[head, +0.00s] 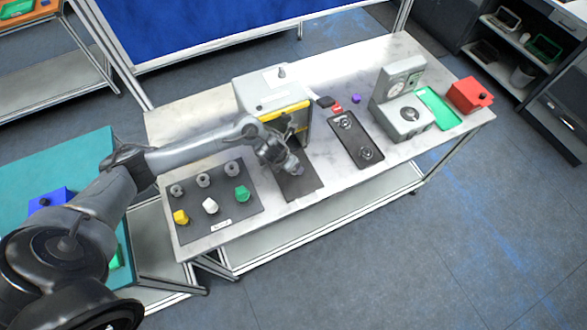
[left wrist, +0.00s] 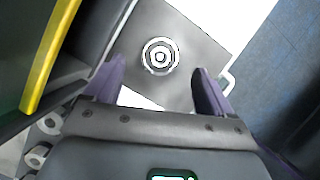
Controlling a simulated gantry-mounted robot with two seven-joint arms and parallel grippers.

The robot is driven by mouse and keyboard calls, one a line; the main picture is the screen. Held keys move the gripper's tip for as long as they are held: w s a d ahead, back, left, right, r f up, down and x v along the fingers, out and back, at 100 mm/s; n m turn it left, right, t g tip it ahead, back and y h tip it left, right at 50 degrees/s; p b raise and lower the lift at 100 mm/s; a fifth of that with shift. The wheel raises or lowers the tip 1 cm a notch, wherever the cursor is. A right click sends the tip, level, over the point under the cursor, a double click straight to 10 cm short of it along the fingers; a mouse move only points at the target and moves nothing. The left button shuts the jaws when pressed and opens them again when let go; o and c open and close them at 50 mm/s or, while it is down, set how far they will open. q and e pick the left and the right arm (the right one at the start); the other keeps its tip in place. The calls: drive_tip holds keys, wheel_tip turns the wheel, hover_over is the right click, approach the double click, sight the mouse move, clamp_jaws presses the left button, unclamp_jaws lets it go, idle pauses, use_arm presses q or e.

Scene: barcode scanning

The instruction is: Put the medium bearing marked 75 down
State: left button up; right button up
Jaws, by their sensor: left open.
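In the left wrist view, a round ring-shaped metal bearing (left wrist: 160,57) lies on a dark grey mat (left wrist: 185,40). Its marking is too small to read. My left gripper (left wrist: 160,84) is open, with its two dark purple fingers apart on either side below the bearing in the picture; I see no contact. In the head view my left gripper (head: 292,169) points down over the dark mat (head: 310,184) in front of the grey machine, and it hides the bearing there. My right gripper is not in view.
A grey machine with yellow trim (head: 268,93) stands right behind the gripper. Left is a dark board (head: 230,223) with several rings and coloured pieces. Right are a black tray (head: 353,140) with two round parts, a grey gauge device (head: 401,100), a green tray (head: 440,107) and a red box (head: 466,96).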

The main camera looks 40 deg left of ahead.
use_arm(q)
drive_tip(key=b+x, duration=0.3)
drive_tip(key=x, duration=0.1)
drive_tip(key=shift+f+b, duration=0.3)
drive_tip(key=shift+r, duration=0.1)
drive_tip(key=c, duration=1.4)
drive_tip(key=shift+o, duration=0.2)
